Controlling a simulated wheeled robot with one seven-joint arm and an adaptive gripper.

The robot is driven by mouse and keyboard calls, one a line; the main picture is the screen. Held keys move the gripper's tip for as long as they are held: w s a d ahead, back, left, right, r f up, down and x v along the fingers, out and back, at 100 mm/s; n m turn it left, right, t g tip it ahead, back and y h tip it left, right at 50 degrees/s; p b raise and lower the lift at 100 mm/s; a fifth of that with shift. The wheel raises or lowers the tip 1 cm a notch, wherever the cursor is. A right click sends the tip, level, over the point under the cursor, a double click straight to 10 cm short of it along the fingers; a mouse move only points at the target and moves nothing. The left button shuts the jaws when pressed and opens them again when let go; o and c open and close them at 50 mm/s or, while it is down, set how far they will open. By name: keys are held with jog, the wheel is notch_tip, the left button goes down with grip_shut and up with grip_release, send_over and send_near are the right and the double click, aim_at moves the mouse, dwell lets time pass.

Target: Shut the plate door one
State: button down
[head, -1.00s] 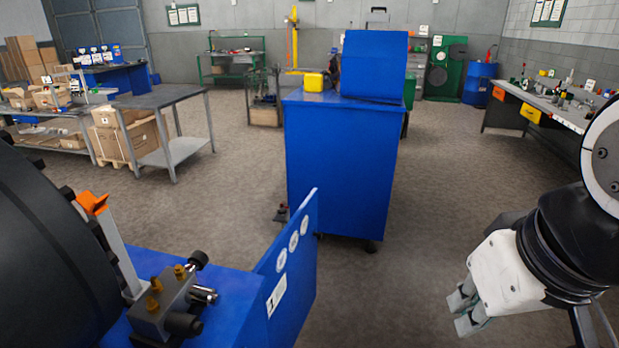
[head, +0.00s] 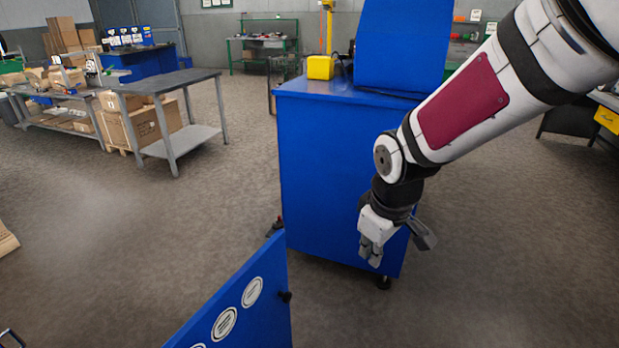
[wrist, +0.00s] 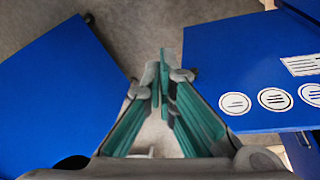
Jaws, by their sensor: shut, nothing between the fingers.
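A blue cabinet (head: 315,180) with a yellow box (head: 320,67) on top stands close behind my gripper. A grey metal table (head: 165,82) and cardboard boxes (head: 148,122) are at the left. Open floor lies left of the door and at the lower right.

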jog(key=w+a+f+n+y+b, duration=0.1)
jog(key=w+a+f+b, duration=0.2)
jog(key=w+a+f, duration=0.2)
jog(key=w+a+f+n+y+b, duration=0.2)
jog(key=w+a+f+b, duration=0.2)
jog(key=a+f, duration=0.7)
jog(key=shift+w+f+g, duration=0.4)
jog(key=shift+w+f, duration=0.6)
jog(key=shift+f, duration=2.65)
jog(key=shift+a+n+y, duration=0.2)
jog(key=shift+n+y, duration=0.1)
